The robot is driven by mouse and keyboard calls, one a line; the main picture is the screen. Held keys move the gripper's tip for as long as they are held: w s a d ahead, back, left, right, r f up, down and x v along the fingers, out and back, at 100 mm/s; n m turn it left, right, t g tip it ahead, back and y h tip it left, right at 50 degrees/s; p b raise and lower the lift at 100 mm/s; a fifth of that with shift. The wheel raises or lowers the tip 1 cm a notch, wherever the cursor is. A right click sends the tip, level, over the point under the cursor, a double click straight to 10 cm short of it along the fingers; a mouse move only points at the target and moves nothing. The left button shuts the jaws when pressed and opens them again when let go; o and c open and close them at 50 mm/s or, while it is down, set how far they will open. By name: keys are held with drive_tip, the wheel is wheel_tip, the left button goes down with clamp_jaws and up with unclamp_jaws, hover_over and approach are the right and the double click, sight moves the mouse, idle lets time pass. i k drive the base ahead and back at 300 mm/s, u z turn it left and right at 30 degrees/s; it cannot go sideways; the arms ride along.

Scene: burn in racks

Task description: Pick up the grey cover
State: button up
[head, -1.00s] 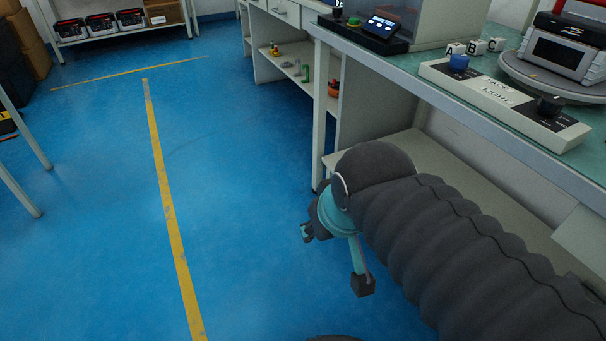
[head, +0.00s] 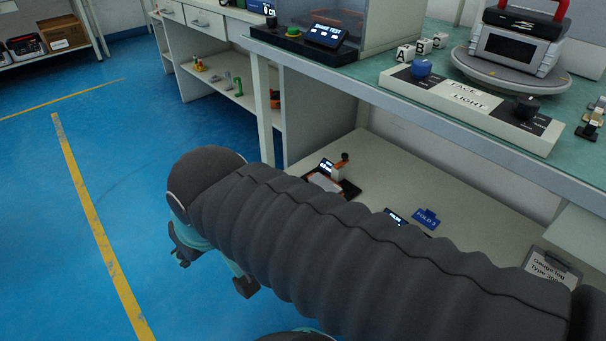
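I cannot pick out a grey cover with certainty in the head view. My gripper (head: 214,272) hangs over the blue floor at the lower left of my dark ribbed arm. Its visible fingertips stand apart with nothing seen between them, so it looks open. My arm hides part of the lower shelf and floor behind it.
A green-topped bench (head: 455,110) holds a control panel (head: 470,96), letter blocks (head: 420,48) and a device on a round turntable (head: 515,75). Its lower shelf (head: 385,165) carries small devices and a blue "FOLD" sign (head: 427,218). The floor (head: 60,240) at left is clear.

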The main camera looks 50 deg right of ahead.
sight(317, 178)
drive_tip(key=i, duration=3.75)
drive_tip(key=z, duration=3.35)
